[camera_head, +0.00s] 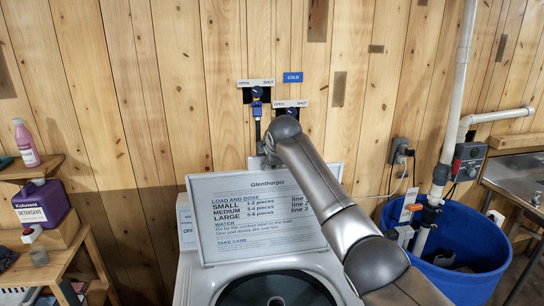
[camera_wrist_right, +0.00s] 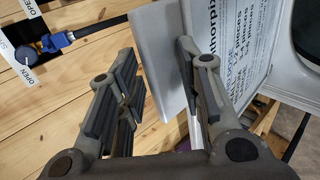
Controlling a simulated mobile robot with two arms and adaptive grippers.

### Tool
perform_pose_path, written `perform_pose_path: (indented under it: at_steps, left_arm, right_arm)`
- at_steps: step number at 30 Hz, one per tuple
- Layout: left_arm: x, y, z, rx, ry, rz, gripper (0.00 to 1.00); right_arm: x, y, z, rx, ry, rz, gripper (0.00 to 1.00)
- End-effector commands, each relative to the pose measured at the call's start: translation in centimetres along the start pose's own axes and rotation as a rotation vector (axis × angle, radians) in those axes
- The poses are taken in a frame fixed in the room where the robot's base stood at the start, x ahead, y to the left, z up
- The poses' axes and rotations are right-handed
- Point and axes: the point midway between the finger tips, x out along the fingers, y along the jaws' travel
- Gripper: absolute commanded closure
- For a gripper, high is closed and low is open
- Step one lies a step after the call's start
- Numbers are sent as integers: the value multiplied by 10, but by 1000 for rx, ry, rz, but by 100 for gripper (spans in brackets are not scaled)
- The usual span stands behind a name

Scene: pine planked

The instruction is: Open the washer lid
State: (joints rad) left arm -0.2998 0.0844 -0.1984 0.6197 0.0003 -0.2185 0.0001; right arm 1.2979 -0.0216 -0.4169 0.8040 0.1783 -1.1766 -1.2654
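The washer (camera_head: 185,285) stands at the bottom centre in the head view, its round drum opening (camera_head: 275,290) showing. Its lid (camera_head: 240,230) stands upright at the back, with a printed label facing me. My right gripper (camera_head: 270,158) is at the lid's top edge in the head view, mostly hidden by my arm. In the right wrist view the right gripper (camera_wrist_right: 156,58) has its fingers spread, with the lid's edge (camera_wrist_right: 158,60) between them. One finger is close to the labelled face; whether it touches is unclear. My left gripper is out of view.
Water valves (camera_head: 257,95) are on the plank wall just above the lid. A blue tub (camera_head: 460,280) with pipes stands right of the washer. A wooden shelf (camera_head: 60,245) with a purple detergent jug (camera_head: 42,203) and a pink bottle (camera_head: 26,145) is at left.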

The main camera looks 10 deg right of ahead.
Motion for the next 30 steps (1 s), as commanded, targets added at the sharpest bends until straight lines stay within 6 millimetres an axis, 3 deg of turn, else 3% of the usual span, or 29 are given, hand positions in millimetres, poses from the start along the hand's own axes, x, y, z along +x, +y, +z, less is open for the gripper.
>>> perform_pose_path:
  at_steps: [8, 24, 30]
  left_arm:
    - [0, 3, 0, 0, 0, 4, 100]
    - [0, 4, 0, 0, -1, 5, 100]
    - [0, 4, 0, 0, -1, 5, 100]
  right_arm:
    - [-24, 1, 0, 0, 0, 2, 66]
    - [-102, -1, 0, -1, 0, -3, 66]
    - [-114, -1, 0, 0, -1, -6, 66]
